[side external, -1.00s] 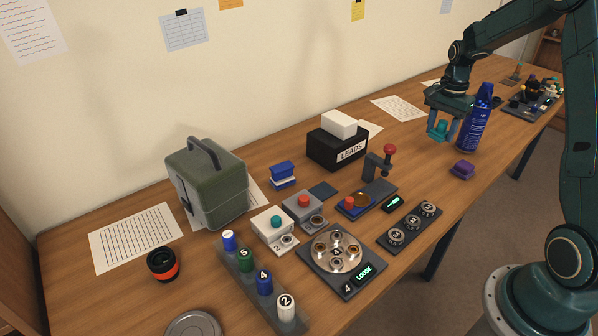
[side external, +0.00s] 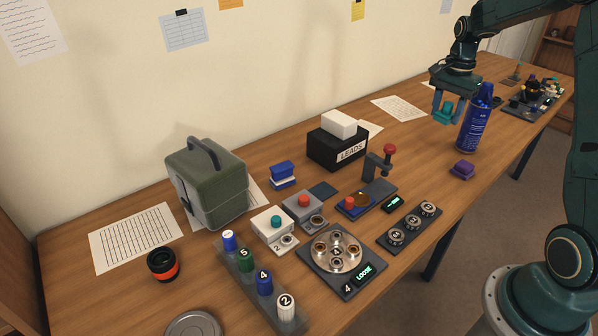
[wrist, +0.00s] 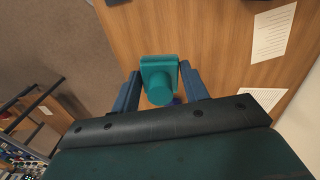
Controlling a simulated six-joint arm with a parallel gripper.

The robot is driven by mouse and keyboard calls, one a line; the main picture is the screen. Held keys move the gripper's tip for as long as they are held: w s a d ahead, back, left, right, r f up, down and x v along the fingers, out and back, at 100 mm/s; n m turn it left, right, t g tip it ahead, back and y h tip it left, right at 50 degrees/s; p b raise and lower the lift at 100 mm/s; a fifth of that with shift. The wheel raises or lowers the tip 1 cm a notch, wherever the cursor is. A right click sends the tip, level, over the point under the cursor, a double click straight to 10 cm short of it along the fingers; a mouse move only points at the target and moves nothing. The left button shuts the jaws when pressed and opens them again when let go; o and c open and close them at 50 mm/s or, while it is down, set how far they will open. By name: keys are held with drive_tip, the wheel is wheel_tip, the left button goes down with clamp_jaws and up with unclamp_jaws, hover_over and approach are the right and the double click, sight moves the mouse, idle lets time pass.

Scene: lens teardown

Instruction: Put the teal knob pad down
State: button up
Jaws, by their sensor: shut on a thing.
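The teal knob pad (side external: 447,111) is a square block with a round knob. My gripper (side external: 446,112) is shut on it and holds it above the back right part of the table, just left of the blue spray can. In the wrist view the teal knob pad (wrist: 159,77) sits between the two blue fingers of my gripper (wrist: 160,80), its square plate and round knob showing. Bare wood shows beyond it there.
The blue spray can (side external: 474,120) stands upright close to my gripper. A purple pad (side external: 462,171) lies in front of it. A paper sheet (side external: 398,108) lies to the left, and a dark tray (side external: 533,103) with small parts is at the far right. Bare table (side external: 420,150) lies between.

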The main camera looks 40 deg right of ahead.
drive_tip(key=shift+w, duration=0.1)
drive_tip(key=r+n, duration=0.1)
hover_over(409, 146)
drive_tip(key=s+a, duration=0.3)
drive_tip(key=shift+n, duration=0.4)
drive_tip(key=shift+w+d+f, duration=0.2)
drive_tip(key=shift+w+d, duration=0.6)
drive_tip(key=shift+w+d+f, duration=0.15)
drive_tip(key=shift+w+d, duration=0.65)
drive_tip(key=shift+f, duration=0.1)
wheel_tip(409, 146, down, 16)
drive_tip(key=shift+r, duration=0.2)
drive_tip(key=shift+f, duration=2.15)
